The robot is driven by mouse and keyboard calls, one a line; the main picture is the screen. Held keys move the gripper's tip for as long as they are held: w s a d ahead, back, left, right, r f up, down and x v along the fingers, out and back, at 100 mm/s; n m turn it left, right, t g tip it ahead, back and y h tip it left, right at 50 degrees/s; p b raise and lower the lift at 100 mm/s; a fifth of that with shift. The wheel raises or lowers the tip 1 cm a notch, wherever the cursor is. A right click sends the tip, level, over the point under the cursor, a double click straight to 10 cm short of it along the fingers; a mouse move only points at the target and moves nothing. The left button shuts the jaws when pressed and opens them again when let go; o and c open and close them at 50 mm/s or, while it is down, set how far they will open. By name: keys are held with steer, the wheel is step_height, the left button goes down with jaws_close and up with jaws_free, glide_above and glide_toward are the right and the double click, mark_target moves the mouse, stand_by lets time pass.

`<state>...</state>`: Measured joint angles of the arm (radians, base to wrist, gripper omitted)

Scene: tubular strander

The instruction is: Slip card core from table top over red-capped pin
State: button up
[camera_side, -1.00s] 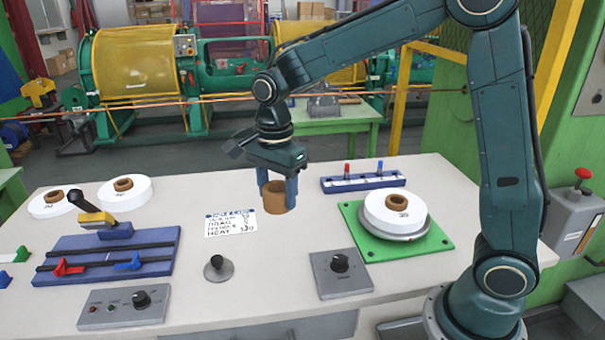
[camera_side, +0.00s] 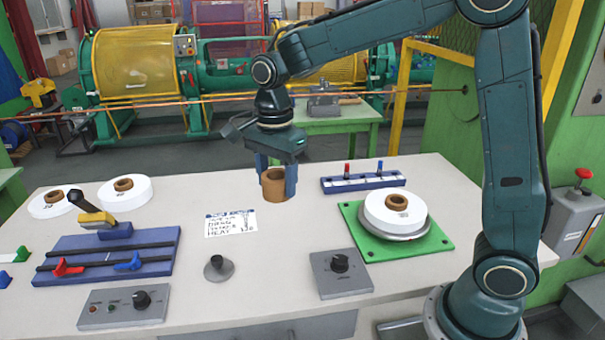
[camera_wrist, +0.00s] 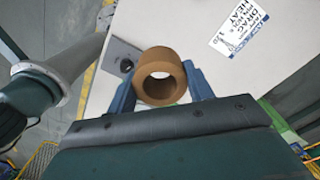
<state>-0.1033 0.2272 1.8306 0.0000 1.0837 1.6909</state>
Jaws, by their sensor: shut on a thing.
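The brown card core (camera_side: 274,185) is a short, thick-walled tube held upright between the blue fingers of my gripper (camera_side: 276,178). It appears lifted above the table top. In the wrist view the core (camera_wrist: 160,76) shows its open bore between the two fingers of my gripper (camera_wrist: 161,84). The red-capped pin (camera_side: 347,169) stands at the left of a blue rack (camera_side: 362,183) at the back right of the table. A blue-capped pin (camera_side: 380,166) stands to its right on the same rack. The core is left of the red-capped pin and apart from it.
A white roll (camera_side: 395,212) sits on a green plate (camera_side: 428,245) at the right. A printed card (camera_side: 230,223) lies left of the core. A knob box (camera_side: 341,273) and a small round-topped post (camera_side: 217,267) stand in front. Two white rolls and a blue fixture (camera_side: 110,255) are at left.

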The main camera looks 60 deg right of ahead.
steer(key=w+d+f, duration=0.1)
steer(key=w+d, duration=0.4)
steer(key=d, duration=0.3)
glide_above(347, 164)
step_height(347, 164, down, 7)
steer(key=shift+s+r, duration=0.1)
steer(key=shift+r, duration=0.05)
steer(key=shift+f, duration=0.3)
steer(key=shift+f, duration=3.9)
steer(key=shift+f, duration=0.1)
steer(key=o, duration=1.1)
steer(key=shift+c, duration=0.2)
